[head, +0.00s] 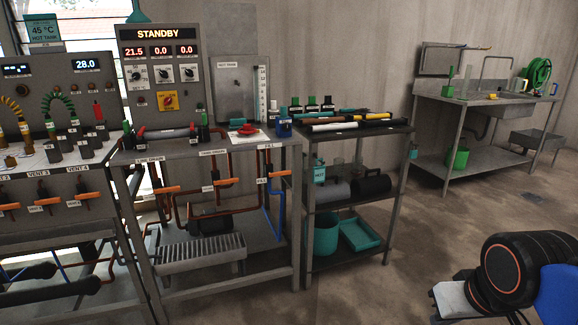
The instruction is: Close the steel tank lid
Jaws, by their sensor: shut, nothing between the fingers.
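A grey steel panel (238,85) labelled "HOT TANK" stands upright at the back of the middle bench, beside a clear scaled gauge (262,95). A small teal part (236,122) shows at its lower edge. I cannot tell whether this panel is the tank's front or its raised lid. The tank's opening is not visible from here.
The middle bench (212,150) carries a red handwheel (243,129) and a control panel (160,75) reading STANDBY. A dark shelf cart (360,136) with tubes stands right of it. A sink bench (487,103) is farther back. Open floor (400,235) lies between.

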